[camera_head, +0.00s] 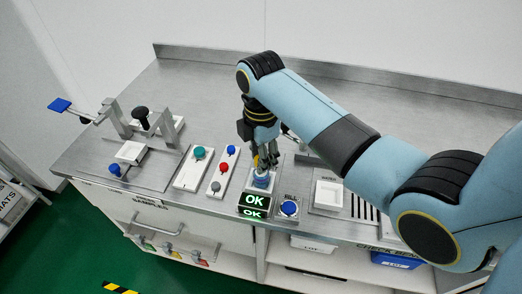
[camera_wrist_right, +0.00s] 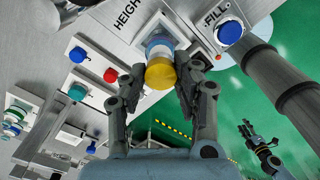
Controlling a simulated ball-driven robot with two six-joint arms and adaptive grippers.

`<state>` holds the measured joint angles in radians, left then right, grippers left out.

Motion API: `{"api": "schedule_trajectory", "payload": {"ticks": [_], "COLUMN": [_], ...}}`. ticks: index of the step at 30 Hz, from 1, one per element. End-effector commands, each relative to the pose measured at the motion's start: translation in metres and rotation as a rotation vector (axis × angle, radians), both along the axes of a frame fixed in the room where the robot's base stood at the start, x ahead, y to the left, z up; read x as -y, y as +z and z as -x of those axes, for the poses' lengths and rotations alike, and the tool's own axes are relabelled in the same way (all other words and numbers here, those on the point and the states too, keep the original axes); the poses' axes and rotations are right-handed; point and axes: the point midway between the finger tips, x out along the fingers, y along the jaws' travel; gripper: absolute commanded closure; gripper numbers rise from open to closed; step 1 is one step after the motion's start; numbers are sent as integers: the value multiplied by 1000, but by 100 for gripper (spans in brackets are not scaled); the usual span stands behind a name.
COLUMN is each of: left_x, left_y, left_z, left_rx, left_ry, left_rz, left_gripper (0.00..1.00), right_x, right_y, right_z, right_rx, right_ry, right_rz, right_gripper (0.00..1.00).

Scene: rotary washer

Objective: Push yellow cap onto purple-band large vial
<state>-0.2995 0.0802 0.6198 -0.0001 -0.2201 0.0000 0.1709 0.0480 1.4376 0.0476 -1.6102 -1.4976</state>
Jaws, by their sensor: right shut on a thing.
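My right gripper (camera_head: 265,158) points down over the small station behind the lit OK display. In the right wrist view its two fingers (camera_wrist_right: 158,85) are closed in on the yellow cap (camera_wrist_right: 160,73). A sliver of the yellow cap also shows in the head view (camera_head: 256,161). Directly beyond the cap is a pale vial with a blue part (camera_wrist_right: 158,45), standing at the station; I cannot make out a purple band. I cannot tell whether the cap is seated on it. My left gripper (camera_wrist_right: 258,138) shows small in the wrist view, away from the bench; its jaws are unclear.
The OK display (camera_head: 254,205) and a blue FILL button (camera_head: 289,208) are close by. Button panels (camera_head: 193,168) and a lever fixture (camera_head: 140,122) stand to the left. A white tray (camera_head: 328,194) lies to the right. The rear steel worktop is clear.

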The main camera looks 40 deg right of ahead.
Motion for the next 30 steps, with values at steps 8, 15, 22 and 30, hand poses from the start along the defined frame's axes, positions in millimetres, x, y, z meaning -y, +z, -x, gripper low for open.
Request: {"api": "schedule_trajectory", "payload": {"ticks": [8,15,22,30], "left_x": [0,0,0,0], "left_y": [-2,-3,-3,-4], "left_z": [0,0,0,0], "left_rx": [0,0,0,0], "left_ry": [0,0,0,0], "left_rz": [0,0,0,0], "left_gripper": [60,60,60,60], "right_x": [0,0,0,0], "right_y": [-4,-7,-9,-10], "right_z": [0,0,0,0], "right_rx": [0,0,0,0], "right_ry": [0,0,0,0], "right_rz": [0,0,0,0], "right_gripper": [83,83,83,83]}}
